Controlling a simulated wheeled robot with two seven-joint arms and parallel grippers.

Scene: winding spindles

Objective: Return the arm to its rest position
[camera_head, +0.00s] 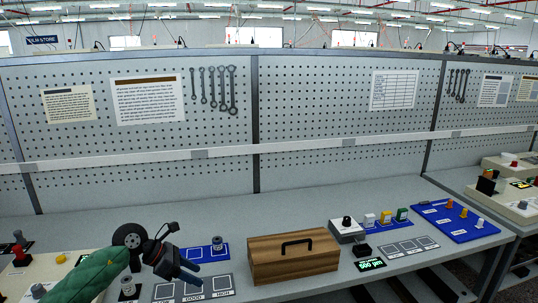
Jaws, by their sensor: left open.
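My left arm comes in from the lower left in a green sleeve. Its dark gripper (191,271) is open over the left part of the bench, above a grey labelled mat (222,284). I see nothing between its fingers. A blue tray (207,252) with a small spindle-like part (217,243) lies just beyond the gripper. A black round wheel (129,238) stands behind my wrist. My right gripper is not in view.
A wooden box (293,256) with a black handle stands right of the gripper. Further right are a grey device (346,230), a green display (370,265) and a blue board (449,220). The pegboard (300,110) rises behind. The bench's back strip is clear.

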